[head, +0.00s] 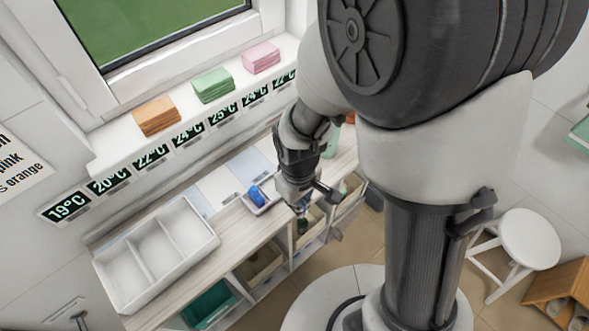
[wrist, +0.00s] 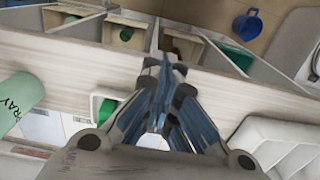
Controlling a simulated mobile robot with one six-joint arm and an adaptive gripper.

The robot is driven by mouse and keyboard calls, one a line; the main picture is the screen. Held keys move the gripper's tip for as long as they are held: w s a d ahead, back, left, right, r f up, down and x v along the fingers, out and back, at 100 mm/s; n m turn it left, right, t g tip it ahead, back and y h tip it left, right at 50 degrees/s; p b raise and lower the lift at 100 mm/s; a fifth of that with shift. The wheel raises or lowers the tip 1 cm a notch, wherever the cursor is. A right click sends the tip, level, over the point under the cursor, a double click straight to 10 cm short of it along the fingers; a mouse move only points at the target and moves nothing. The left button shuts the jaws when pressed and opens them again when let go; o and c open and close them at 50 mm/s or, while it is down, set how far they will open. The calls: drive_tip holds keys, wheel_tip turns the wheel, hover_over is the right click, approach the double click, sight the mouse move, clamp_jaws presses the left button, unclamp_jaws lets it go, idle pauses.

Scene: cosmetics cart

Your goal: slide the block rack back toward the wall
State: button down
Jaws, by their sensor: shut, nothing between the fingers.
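A white three-compartment rack (head: 157,256), empty, sits at the left end of the wooden counter, set off from the wall; I take it for the block rack. In the wrist view a white compartmented edge (wrist: 285,145) shows at lower right, likely the same rack. My gripper (head: 303,207) points down over the counter's front edge, right of the rack and apart from it. Its fingers (wrist: 163,82) are shut and empty.
Open bins (head: 262,266) line the counter's front below. A pale green spray bottle (wrist: 16,106) stands on the counter beside the gripper. A sill above holds orange (head: 157,116), green (head: 213,86) and pink (head: 261,58) stacks. A white stool (head: 529,238) stands at right.

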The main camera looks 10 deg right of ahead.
sight(287, 207)
drive_tip(key=f, duration=0.1)
drive_tip(key=w+a+f+b, duration=0.1)
drive_tip(key=f, duration=0.1)
drive_tip(key=w+f, duration=0.1)
drive_tip(key=shift+a+f+b, duration=0.15)
drive_tip(key=shift+f+b, duration=0.1)
drive_tip(key=shift+b, duration=0.1)
drive_tip(key=shift+w+a+r, duration=0.1)
drive_tip(key=shift+w+a, duration=0.35)
drive_tip(key=shift+w, duration=0.25)
